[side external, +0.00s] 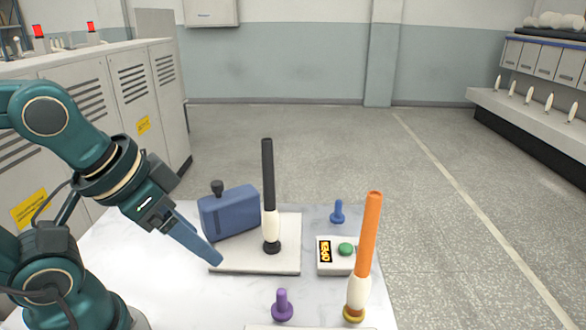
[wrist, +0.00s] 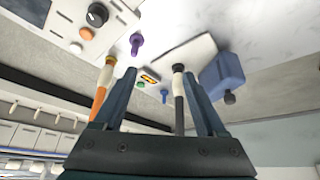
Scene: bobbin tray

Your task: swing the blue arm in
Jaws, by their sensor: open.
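The blue arm looks like a thick blue block (side external: 228,212) with a black knob (side external: 217,188) at its far left top. It stands at the back left of a pale plate (side external: 258,266), beside an upright post (side external: 268,190) with a black shaft and cream lower part. In the wrist view the blue block (wrist: 221,74) is just right of my right finger, and the post (wrist: 178,88) shows between the fingers. My gripper (side external: 213,258) points down to the right, its tips by the plate's front left corner, in front of the block. It is open and empty (wrist: 160,74); contact with the plate cannot be told.
A white box with a green button (side external: 346,249) sits right of the plate. A blue peg (side external: 338,212) stands behind it, a purple peg (side external: 282,305) in front. A tall orange and cream bobbin (side external: 365,255) stands at front right. The table (side external: 130,235) is bare at left.

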